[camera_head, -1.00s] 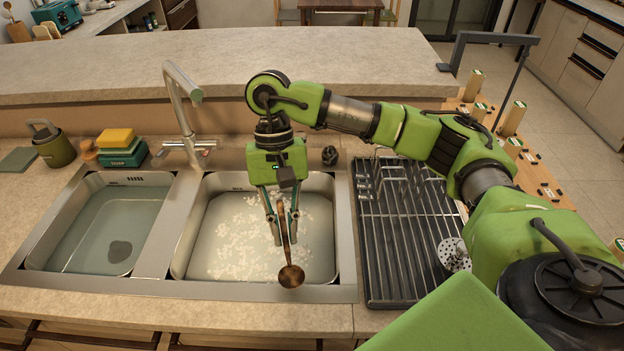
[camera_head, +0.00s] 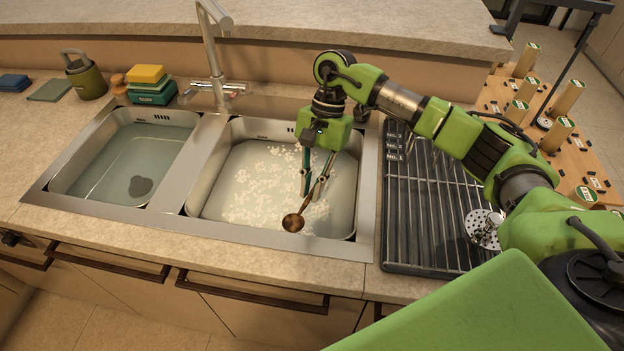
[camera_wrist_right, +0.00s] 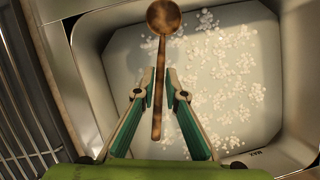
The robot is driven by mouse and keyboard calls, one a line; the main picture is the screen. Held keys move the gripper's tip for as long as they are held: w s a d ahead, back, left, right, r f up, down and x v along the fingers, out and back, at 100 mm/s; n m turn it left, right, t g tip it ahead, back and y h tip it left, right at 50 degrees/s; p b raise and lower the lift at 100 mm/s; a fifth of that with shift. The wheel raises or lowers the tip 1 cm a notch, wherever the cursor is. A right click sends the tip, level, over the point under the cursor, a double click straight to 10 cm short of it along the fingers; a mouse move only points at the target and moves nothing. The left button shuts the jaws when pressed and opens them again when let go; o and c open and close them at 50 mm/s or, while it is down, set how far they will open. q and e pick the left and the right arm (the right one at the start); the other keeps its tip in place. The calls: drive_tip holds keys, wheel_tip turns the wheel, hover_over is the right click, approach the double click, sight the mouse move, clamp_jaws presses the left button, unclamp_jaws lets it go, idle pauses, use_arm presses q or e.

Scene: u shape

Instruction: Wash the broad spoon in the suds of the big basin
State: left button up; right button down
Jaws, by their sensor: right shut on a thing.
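The broad spoon is a brown wooden spoon with a round bowl (camera_head: 293,222). It also shows in the right wrist view (camera_wrist_right: 163,17), its handle between the fingers. My right gripper (camera_head: 313,190) is shut on the handle and holds the spoon tilted, bowl low, over the big basin (camera_head: 208,193). The big basin has water with white suds (camera_head: 262,180) scattered on it. I cannot tell whether the bowl touches the water. My left gripper is not in view.
A smaller basin (camera_head: 85,185) with a dark patch lies left of the big one. A tap (camera_head: 212,60) stands behind. A black drying rack (camera_head: 425,220) holds a perforated metal piece (camera_head: 484,228) on the right. Sponges (camera_head: 146,74) sit at the back left.

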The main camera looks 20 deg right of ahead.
drive_tip(key=shift+f+b, duration=1.6)
drive_tip(key=shift+f, duration=2.95)
drive_tip(key=shift+r, duration=0.3)
drive_tip(key=shift+f+b, duration=0.35)
drive_tip(key=shift+b, duration=0.45)
drive_tip(key=shift+r, duration=0.35)
drive_tip(key=shift+f+b, duration=0.1)
drive_tip(key=shift+b, duration=0.2)
